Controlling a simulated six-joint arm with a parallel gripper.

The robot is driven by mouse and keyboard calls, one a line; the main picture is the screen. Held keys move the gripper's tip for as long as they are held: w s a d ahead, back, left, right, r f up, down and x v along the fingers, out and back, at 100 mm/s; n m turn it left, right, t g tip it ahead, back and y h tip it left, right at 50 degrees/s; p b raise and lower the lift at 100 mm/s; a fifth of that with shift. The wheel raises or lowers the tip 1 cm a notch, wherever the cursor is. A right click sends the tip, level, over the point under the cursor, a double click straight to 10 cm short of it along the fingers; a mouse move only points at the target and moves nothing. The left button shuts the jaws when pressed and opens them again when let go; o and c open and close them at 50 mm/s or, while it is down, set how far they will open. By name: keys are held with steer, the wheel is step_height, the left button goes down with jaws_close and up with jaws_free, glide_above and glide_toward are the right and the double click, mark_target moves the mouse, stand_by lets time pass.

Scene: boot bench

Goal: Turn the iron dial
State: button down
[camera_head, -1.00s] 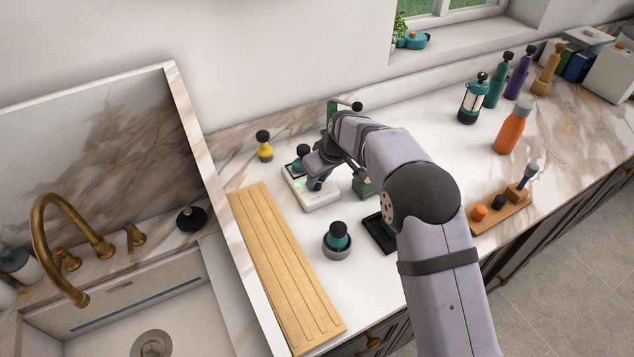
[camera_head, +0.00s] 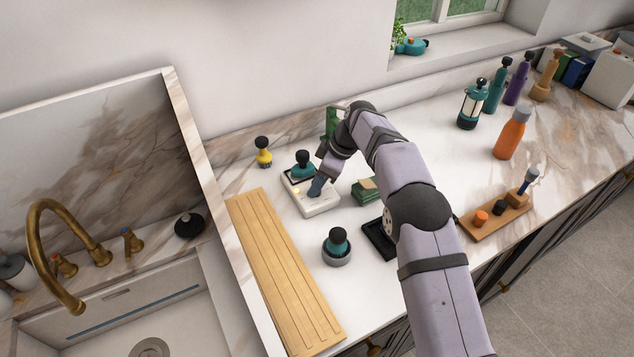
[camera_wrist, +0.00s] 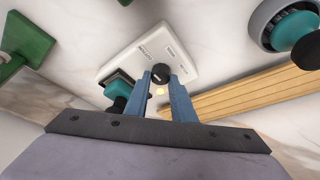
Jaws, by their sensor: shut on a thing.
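The white iron base (camera_head: 322,209) stands on the counter, left of my arm. It also shows in the wrist view (camera_wrist: 184,52), with print and a lit amber lamp (camera_wrist: 160,91). Its round black dial (camera_wrist: 160,72) is between my fingertips. A teal iron-like tool with a black knob (camera_head: 303,168) rests on the dark pad at the base's far end. My gripper (camera_head: 316,187) points down at the base; in the wrist view its blue fingers (camera_wrist: 160,79) are shut on the dial from both sides. In the head view the dial is hidden by the fingers.
A ribbed wooden board (camera_head: 280,270) lies to the left beside the sink. A teal brush in a grey cup (camera_head: 337,248), a black tray (camera_head: 377,240) and a green block (camera_head: 366,190) stand nearby. A yellow stamp-like item (camera_head: 263,152) is behind.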

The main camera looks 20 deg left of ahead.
stand_by(0.4)
steer(key=c, duration=1.5)
jaws_free()
steer(key=shift+b+v, duration=1.15)
steer(key=shift+v, duration=2.55)
